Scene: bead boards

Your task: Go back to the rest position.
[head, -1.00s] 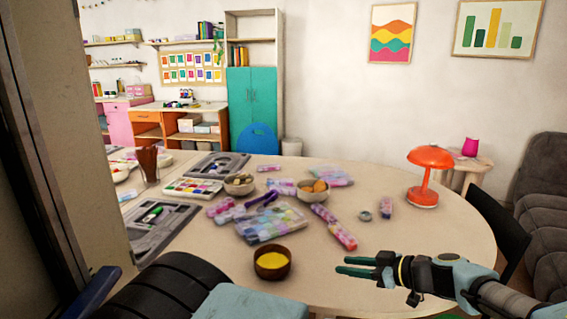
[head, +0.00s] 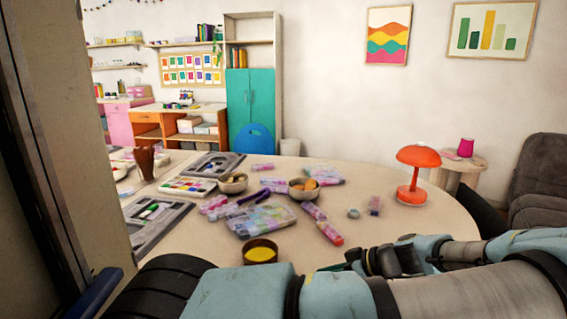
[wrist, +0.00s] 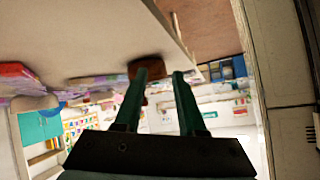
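My gripper (head: 338,266) is low over the front of the round table (head: 400,222) in the head view, partly hidden behind my arm. In the wrist view my gripper (wrist: 160,73) shows two green fingers standing apart with nothing held between them. That view is upside down, with the table (wrist: 85,35) along the top. A brown object (wrist: 150,66) shows behind the fingers there; I cannot tell which thing it is.
A brown bowl with yellow contents (head: 260,252) stands near the front edge, left of my gripper. Bead boxes (head: 262,220), two more bowls and an orange lamp (head: 413,176) stand farther back. A tall beige panel (head: 70,130) rises at the left.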

